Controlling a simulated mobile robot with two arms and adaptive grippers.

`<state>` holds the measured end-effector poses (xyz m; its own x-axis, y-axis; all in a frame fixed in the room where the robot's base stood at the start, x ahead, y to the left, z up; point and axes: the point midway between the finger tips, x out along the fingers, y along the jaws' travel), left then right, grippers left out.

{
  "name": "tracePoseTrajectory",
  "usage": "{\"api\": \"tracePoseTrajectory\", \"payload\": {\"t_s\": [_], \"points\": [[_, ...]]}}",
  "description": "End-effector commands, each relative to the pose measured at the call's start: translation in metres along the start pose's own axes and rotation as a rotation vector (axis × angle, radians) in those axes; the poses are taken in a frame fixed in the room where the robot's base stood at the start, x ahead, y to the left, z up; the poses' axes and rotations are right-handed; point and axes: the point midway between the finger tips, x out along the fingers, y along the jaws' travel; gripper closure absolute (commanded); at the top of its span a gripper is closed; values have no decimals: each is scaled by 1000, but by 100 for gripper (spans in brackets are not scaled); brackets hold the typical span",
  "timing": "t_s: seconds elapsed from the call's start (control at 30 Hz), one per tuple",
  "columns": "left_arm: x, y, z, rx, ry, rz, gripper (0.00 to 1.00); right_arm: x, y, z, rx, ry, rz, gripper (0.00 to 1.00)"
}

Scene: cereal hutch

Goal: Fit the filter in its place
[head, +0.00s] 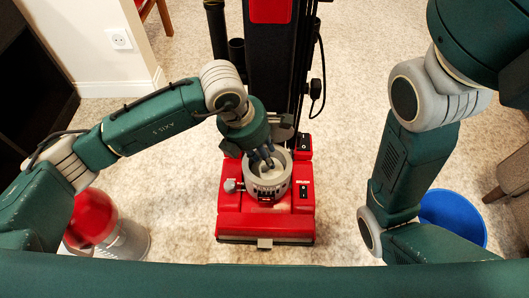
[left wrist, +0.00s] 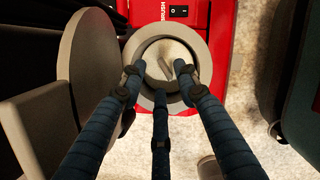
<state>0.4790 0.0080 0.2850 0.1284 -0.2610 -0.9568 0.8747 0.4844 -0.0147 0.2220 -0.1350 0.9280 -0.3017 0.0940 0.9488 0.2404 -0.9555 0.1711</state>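The red upright vacuum (head: 265,222) stands on the carpet, with a grey round housing (head: 268,188) open at its top. In the left wrist view, a pale round piece with a raised bar (left wrist: 168,62), apparently the filter, lies inside the grey ring (left wrist: 160,40). I cannot tell whether it is fully seated. My left gripper (head: 264,160) reaches down into the housing. Its three fingers (left wrist: 160,82) are spread apart around the pale piece, with no clear grip on the bar. My right gripper is out of view; only the right arm shows.
A grey round lid (left wrist: 88,55) stands open beside the housing. A clear canister with a red top (head: 92,215) is on the floor at left. A blue bucket (head: 458,215) is at right, partly behind my right arm. A black hose and cord run along the vacuum.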

Motion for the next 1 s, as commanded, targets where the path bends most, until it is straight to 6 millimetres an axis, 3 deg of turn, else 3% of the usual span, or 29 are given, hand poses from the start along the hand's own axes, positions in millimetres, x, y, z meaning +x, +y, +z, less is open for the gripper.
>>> {"api": "tracePoseTrajectory", "payload": {"t_s": [0.4,0.6,1.0], "points": [[-79,1,1,1,-4,4,68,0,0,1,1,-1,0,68],[-108,1,1,0,-3,2,68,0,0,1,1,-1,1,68],[-117,0,0,0,0,1,68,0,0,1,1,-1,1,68]]}}
